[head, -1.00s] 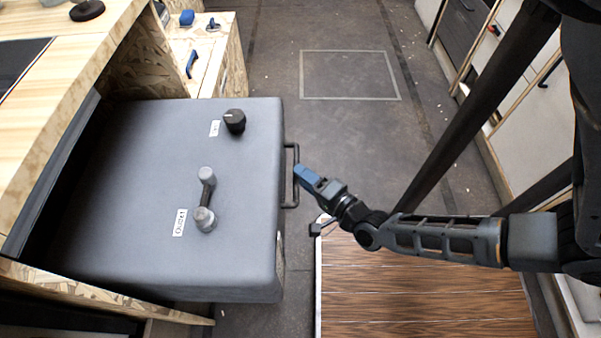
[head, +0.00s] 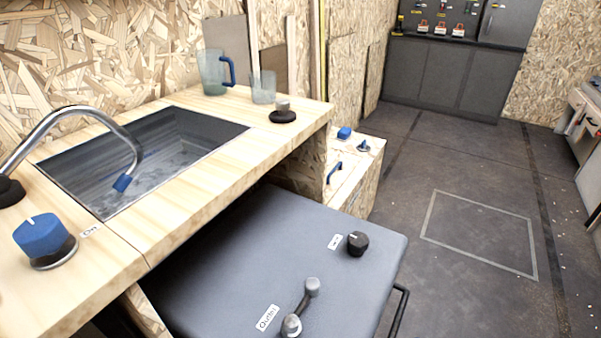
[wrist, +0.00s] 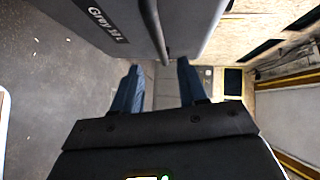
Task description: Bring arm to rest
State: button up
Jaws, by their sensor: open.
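My gripper (wrist: 158,88) shows in the wrist view with its two blue fingers apart and nothing between them. A grey box-like unit (wrist: 112,22) with a dark handle bar (wrist: 154,30) is just beyond the fingertips; I cannot tell whether they touch the bar. The head view does not show my arm or gripper.
The wooden counter (head: 190,215) holds a sink (head: 150,160), a faucet (head: 85,118), a blue knob (head: 45,238), a jug (head: 212,75) and a glass (head: 263,88). A low wooden cabinet (head: 350,180) stands behind the grey unit. The floor (head: 450,165) at right is open, with dark cabinets (head: 450,75) at the back.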

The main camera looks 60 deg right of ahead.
jog(key=w+a+r+n+t+y+p, duration=0.1)
jog(key=a+r+n+y+p, duration=0.2)
jog(key=a+r+n, duration=0.2)
jog(key=w+a+r+n+t+y+p, duration=0.1)
jog(key=a+r+n+y+p, duration=0.3)
jog(key=r+n, duration=0.7)
jog(key=w+a+r+n+t+y+p, duration=0.1)
jog(key=a+r+n+y+p, duration=0.3)
jog(key=r, duration=1.5)
jog(key=w+a+n, duration=0.1)
jog(key=a+n, duration=0.2)
jog(key=n, duration=0.2)
jog(key=shift+a+r, duration=0.2)
jog(key=shift+r, duration=0.05)
jog(key=shift+w+a, duration=0.1)
